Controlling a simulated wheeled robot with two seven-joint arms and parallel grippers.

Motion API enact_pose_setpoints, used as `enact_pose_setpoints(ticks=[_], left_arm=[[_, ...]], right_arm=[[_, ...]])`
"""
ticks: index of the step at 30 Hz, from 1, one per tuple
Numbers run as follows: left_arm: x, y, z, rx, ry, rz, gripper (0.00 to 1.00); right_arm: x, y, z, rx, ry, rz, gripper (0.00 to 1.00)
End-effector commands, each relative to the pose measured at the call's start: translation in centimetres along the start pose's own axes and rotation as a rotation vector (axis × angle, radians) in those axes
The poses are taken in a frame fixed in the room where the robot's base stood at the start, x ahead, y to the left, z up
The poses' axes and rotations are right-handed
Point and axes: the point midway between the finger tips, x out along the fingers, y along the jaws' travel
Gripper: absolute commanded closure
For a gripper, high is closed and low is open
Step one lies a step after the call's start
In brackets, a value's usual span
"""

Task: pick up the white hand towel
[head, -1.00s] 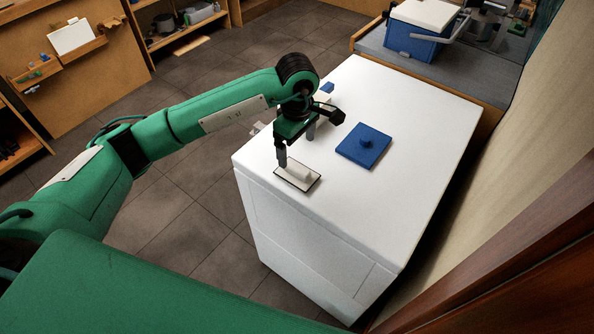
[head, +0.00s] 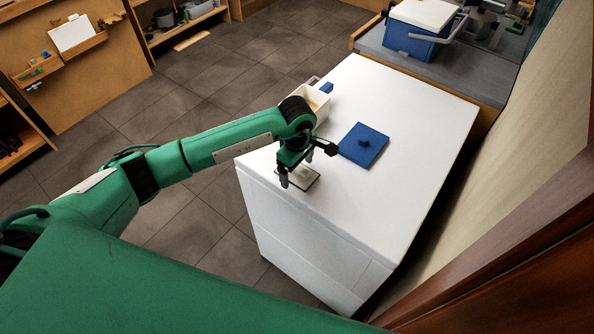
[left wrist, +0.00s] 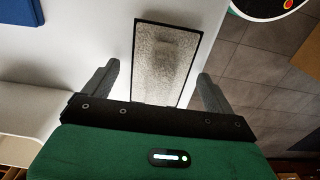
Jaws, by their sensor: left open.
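The white hand towel (head: 309,180) lies flat near the front left corner of the white cabinet top, partly hidden by my gripper in the head view. My right gripper is not seen.
A pale open box (head: 321,104) stands behind my left wrist. A blue cooler (head: 412,42) is on the counter at the back. The cabinet's right half is clear.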

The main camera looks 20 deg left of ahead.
Motion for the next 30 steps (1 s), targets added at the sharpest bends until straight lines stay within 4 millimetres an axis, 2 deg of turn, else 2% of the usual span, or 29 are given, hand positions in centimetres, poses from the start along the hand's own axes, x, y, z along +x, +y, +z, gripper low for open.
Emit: enact_pose_setpoints(ticks=[1,6,9,17,22,26,30], left_arm=[[0.0,0.0,0.0,0.000,0.000,0.000,0.11],[0.0,0.0,0.0,0.000,0.000,0.000,0.44],[0.0,0.0,0.0,0.000,0.000,0.000,0.60],[-0.1,0.0,0.0,-0.001,0.000,0.000,0.60],[-1.0,0.1,-0.1,-0.001,0.002,0.002,0.60],[-2.8,0.1,-0.1,0.000,0.002,0.004,0.60],[-6.1,0.1,-0.1,0.002,0.003,0.007,0.60]], right_arm=[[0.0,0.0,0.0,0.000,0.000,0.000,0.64],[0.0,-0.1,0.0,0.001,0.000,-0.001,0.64],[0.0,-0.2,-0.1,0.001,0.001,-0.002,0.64],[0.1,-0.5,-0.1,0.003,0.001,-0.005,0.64],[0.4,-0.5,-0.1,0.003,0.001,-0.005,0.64],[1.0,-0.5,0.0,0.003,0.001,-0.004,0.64],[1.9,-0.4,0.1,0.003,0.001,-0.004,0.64]])
